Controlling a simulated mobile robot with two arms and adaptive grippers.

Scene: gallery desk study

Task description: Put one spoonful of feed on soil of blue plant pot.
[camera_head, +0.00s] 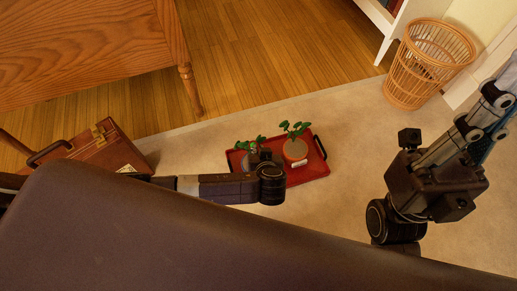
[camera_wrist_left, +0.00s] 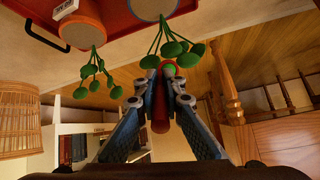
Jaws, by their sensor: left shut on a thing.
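A red tray (camera_head: 315,170) on the pale floor covering holds two potted plants. The right pot (camera_head: 295,149) is orange-brown with a white label; it shows again in the left wrist view (camera_wrist_left: 82,32). The other pot (camera_head: 246,163) is pale grey-blue and partly hidden by my left arm; its rim is cut off in the wrist view (camera_wrist_left: 152,8). My left gripper (camera_head: 262,157) is beside this plant, its fingertips (camera_wrist_left: 160,78) close to the leaves. It is shut on a slim red handle (camera_wrist_left: 160,108), likely the spoon's. My right gripper (camera_head: 497,105) is at the right edge, tips unclear.
A wicker basket (camera_head: 425,65) stands by the white shelf at the upper right. A brown case (camera_head: 108,150) lies at the left. A wooden desk (camera_head: 80,50) fills the upper left. The floor between tray and basket is clear.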

